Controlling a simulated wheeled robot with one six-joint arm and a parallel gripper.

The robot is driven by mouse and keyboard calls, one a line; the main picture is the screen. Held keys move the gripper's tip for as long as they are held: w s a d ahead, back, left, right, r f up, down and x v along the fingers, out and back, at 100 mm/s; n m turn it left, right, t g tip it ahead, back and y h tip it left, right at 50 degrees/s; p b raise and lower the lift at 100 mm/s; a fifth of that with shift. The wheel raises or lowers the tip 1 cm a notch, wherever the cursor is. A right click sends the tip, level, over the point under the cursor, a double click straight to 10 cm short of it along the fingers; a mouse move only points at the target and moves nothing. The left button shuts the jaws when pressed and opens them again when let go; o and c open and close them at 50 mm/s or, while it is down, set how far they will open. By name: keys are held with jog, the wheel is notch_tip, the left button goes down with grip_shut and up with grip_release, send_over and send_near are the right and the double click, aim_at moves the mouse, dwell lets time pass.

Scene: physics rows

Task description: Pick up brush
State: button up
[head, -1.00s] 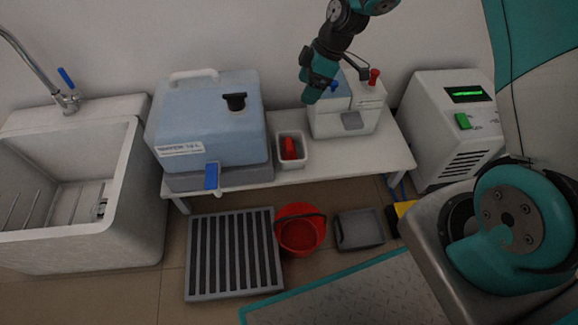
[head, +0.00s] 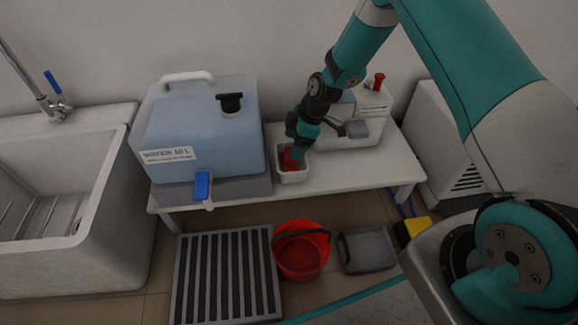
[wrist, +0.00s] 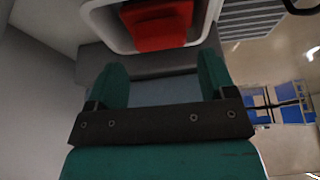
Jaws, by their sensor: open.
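A red object, seemingly the brush (head: 287,163), sits in a small white container (head: 293,178) on the white bench. Only part of it shows; my gripper hides some of it in the head view. In the wrist view the red brush (wrist: 160,30) lies inside the white container (wrist: 98,18), beyond my fingertips. My gripper (wrist: 163,75) is open, with nothing between its two teal fingers. In the head view my gripper (head: 298,152) is over the container, close to the brush. I cannot tell whether it touches it.
A large blue water tank (head: 205,130) with a blue tap (head: 202,186) stands left of the container. A white machine (head: 365,125) stands close on the right. A red bucket (head: 302,262), a grey tray (head: 367,249) and a slatted grate (head: 225,280) lie on the floor below.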

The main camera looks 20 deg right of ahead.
jog(key=b+x, duration=0.2)
jog(key=x, duration=0.1)
jog(key=b+x, duration=0.1)
jog(key=shift+s+d+f+b, duration=0.1)
jog(key=shift+d+f+b, duration=0.1)
jog(key=shift+f+b, duration=0.15)
jog(key=shift+a+f, duration=0.2)
jog(key=shift+f, duration=0.15)
jog(key=shift+r, duration=0.1)
jog(key=shift+c, duration=0.2)
jog(key=c, duration=0.6)
jog(key=shift+c, duration=0.2)
notch_tip(320, 180, up, 20)
jog(key=p, duration=0.9)
jog(key=shift+p, duration=0.4)
